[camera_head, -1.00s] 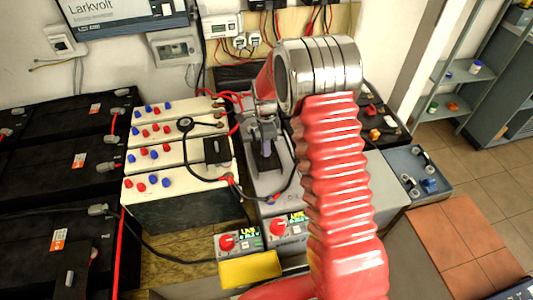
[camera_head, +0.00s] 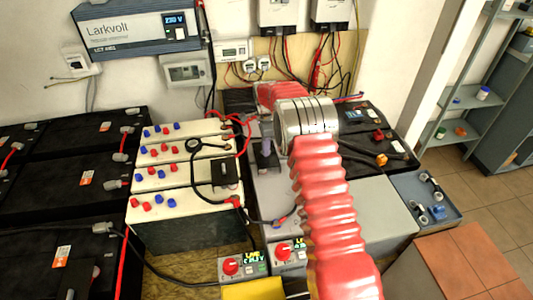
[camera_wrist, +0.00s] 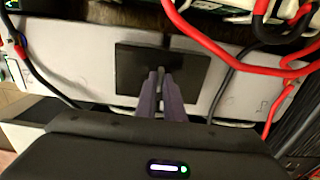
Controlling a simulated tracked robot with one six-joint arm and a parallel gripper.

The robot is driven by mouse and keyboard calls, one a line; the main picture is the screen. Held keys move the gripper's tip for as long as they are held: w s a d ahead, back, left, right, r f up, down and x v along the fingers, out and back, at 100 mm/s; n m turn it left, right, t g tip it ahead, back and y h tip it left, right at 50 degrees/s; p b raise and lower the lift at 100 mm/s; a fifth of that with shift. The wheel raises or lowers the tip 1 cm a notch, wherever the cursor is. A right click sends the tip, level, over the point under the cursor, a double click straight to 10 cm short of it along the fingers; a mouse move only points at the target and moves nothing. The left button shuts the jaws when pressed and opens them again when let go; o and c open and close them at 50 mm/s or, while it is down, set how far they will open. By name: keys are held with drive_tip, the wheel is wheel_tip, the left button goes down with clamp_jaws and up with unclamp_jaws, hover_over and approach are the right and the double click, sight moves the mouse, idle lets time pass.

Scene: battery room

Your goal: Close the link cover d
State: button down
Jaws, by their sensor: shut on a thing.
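A black rectangular cover (camera_wrist: 195,72), which I take to be link cover d, lies across a pale grey battery case in the wrist view. My gripper (camera_wrist: 160,72) has its two purple-grey fingers together on a small tab at the middle of this cover. In the head view my gripper (camera_head: 267,148) is over the grey battery (camera_head: 268,196), with my wrist and red arm beside it. The dark cover (camera_head: 265,160) shows only in part there, below the fingers. I cannot tell its exact tilt.
Another black cover (camera_head: 224,174) sits on the white batteries (camera_head: 165,187) to the left. Red and black cables (camera_wrist: 222,45) run close around the gripper. Black batteries (camera_head: 60,205) stand at far left.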

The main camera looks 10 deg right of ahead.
drive_tip(key=shift+w, duration=0.45)
drive_tip(key=shift+w+r, duration=0.1)
drive_tip(key=c, duration=1.9)
unclamp_jaws()
drive_tip(key=shift+o, duration=0.2)
wheel_tip(320, 180, up, 14)
drive_tip(key=shift+f, duration=0.2)
